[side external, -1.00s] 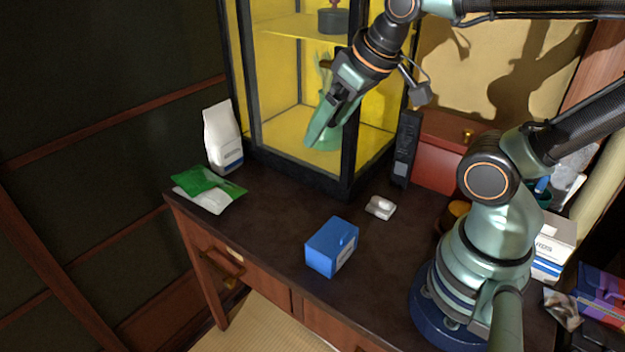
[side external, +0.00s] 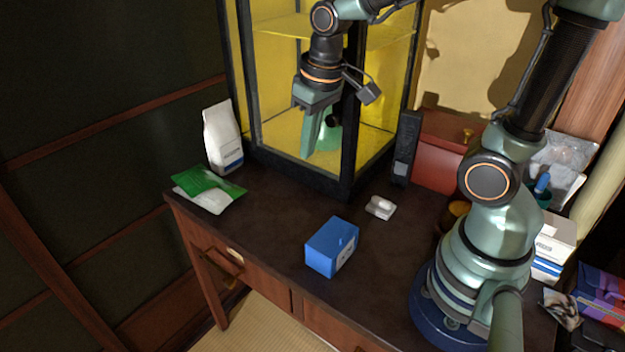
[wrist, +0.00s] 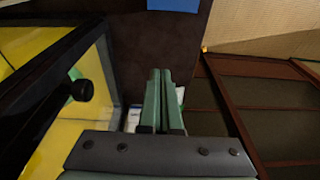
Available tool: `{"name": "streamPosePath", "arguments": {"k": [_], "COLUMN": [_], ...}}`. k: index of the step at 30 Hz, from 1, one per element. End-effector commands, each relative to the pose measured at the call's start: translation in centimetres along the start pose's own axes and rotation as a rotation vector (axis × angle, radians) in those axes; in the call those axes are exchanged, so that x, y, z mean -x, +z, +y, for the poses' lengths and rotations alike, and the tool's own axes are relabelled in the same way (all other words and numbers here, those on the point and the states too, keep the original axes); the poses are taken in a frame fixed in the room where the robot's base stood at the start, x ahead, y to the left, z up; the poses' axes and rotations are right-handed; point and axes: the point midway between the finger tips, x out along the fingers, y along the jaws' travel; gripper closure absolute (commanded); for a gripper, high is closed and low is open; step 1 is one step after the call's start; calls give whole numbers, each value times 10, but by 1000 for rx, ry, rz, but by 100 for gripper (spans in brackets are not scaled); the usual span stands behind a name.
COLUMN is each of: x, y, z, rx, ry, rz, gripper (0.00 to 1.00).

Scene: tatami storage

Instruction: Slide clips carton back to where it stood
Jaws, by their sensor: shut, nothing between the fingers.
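A blue box (side external: 331,248), which I take to be the clips carton, sits upright on the dark desk near its front edge. Its label is too small to read. Part of a blue surface, likely the same box, shows at the top of the wrist view (wrist: 172,4). My gripper (side external: 309,156) is shut and empty, pointing down in front of the glass cabinet, above the desk and well apart from the box. Its closed green fingers also show in the wrist view (wrist: 160,73).
A yellow-lit glass cabinet (side external: 345,150) stands behind the gripper. A small white object (side external: 380,207) is right of centre. Bare desk separates the packet and blue box.

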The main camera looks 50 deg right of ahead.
Motion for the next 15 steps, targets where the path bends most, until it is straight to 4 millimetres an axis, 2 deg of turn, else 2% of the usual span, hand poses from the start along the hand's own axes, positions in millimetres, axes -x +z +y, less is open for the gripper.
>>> {"name": "streamPosePath", "arguments": {"k": [1,9,15], "x": [-12,-73,-103], "y": [-2,-8,-5], "z": [-2,-10,-13], "rx": [-3,-23,-31], "ry": [2,19,31], "rz": [-47,-251,-339], "gripper": [100,100,100]}}
